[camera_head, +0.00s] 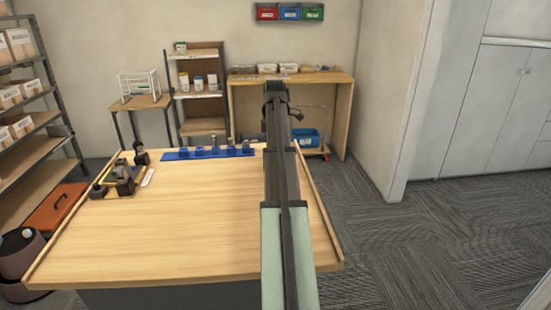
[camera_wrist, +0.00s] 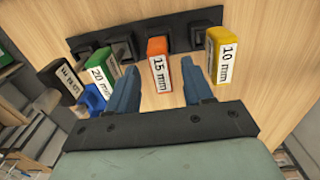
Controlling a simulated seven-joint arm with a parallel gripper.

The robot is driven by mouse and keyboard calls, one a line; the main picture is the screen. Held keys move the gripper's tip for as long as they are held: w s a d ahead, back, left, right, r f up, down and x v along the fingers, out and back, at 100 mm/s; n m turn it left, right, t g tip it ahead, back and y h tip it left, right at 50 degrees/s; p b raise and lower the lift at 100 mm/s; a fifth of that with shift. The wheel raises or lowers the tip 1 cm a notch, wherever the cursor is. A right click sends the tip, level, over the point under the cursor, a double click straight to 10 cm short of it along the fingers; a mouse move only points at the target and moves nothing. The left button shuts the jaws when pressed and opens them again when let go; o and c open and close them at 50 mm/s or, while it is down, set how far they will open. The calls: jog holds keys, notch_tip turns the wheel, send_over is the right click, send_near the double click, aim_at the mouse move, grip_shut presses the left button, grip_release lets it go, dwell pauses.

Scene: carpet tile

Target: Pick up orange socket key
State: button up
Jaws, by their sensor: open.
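The orange socket key (camera_wrist: 160,51), with a white "15 mm" label, stands at a dark rack (camera_wrist: 125,42) in the wrist view. My gripper (camera_wrist: 161,70) is open, its two blue fingers apart on either side of the orange key in the picture. I see no contact; how far the key is from the fingers is hard to tell. In the head view my arm reaches over the table and its end (camera_head: 275,92) is seen from behind; the orange key cannot be made out there.
A yellow "10 mm" key (camera_wrist: 224,48) is on the right. A green "20 mm" key (camera_wrist: 104,67), a blue key (camera_wrist: 94,98) and a black key (camera_wrist: 62,84) are on the left. In the head view, a blue rack (camera_head: 180,156) and dark tools (camera_head: 124,182) stand on the table (camera_head: 190,225).

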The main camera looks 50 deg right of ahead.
jog(key=shift+s+f, duration=0.2)
jog(key=shift+f, duration=2.45)
grip_shut()
